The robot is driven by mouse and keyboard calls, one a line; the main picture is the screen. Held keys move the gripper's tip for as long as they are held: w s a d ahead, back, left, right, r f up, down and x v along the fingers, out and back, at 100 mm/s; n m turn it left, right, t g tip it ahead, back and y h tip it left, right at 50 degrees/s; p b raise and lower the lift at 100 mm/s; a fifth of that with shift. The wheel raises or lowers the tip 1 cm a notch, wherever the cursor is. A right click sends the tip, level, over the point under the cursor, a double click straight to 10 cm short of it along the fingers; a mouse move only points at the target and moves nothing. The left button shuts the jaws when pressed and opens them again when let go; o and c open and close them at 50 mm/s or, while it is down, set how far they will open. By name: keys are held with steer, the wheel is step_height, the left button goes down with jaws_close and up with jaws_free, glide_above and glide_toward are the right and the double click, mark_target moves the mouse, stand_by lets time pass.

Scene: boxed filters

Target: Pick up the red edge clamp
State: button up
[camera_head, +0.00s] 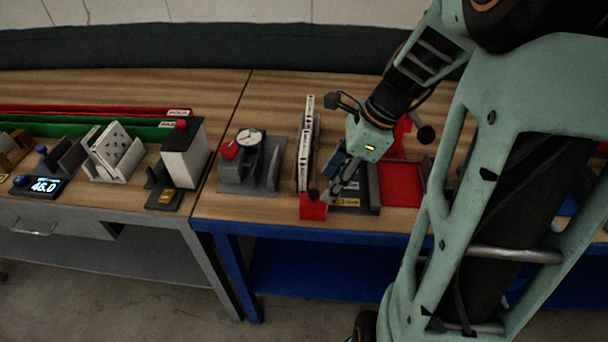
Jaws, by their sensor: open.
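A red block with a dark knob on top, which looks like the red edge clamp (313,208), sits at the front edge of the blue-framed wooden table. My gripper (332,192) reaches down from the upper right, with its fingertips close to the clamp's upper right side. It is open, and nothing is seen held in it. I cannot tell from this view whether a finger touches the clamp. The gripper and its wrist hide part of what lies behind them.
A tall white-edged panel (306,142) stands just behind the clamp. A dark grey fixture with a yellow label (348,202) and a red tray (402,185) lie to the right. A grey gauge stand (267,178) is to the left. Bare wood shows between stand and panel.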

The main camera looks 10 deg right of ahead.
mark_target(316, 199)
steer(key=shift+x, duration=0.9)
steer(key=x, duration=0.4)
steer(key=shift+s+a+f, duration=0.15)
steer(key=shift+s+a, duration=0.05)
steer(key=shift+s, duration=0.2)
steer(key=shift+w+a+f, duration=0.15)
steer(key=shift+a+f, duration=0.05)
steer(key=shift+f, duration=0.25)
jaws_close()
steer(key=shift+r, duration=0.15)
